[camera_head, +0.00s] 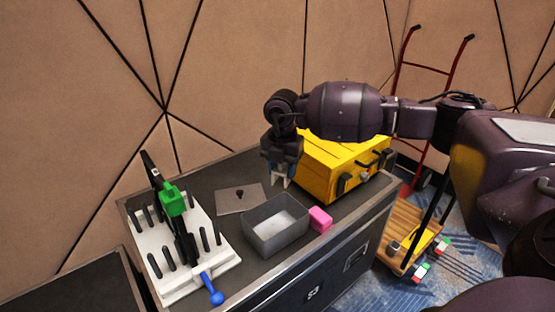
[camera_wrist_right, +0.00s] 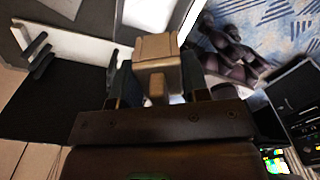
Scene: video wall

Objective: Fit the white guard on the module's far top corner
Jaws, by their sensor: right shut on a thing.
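My right gripper (camera_head: 279,180) points down above the dark case top, between the grey bin and the yellow box. In the right wrist view it (camera_wrist_right: 153,85) is shut on a pale block with a narrow stub, which looks like the white guard (camera_wrist_right: 157,50). In the head view only small pale parts show at the fingertips, and the guard's shape cannot be made out. I cannot pick out the module with certainty in either view. My left gripper is not in view.
On the case top (camera_head: 205,178) are a white pegged rack (camera_head: 175,287) with black and green tools, a blue-handled tool (camera_head: 212,290), a grey plate (camera_head: 240,199), a grey bin (camera_head: 275,238), a pink block (camera_head: 320,218) and a yellow box (camera_head: 325,165). A red hand truck (camera_head: 398,75) stands behind.

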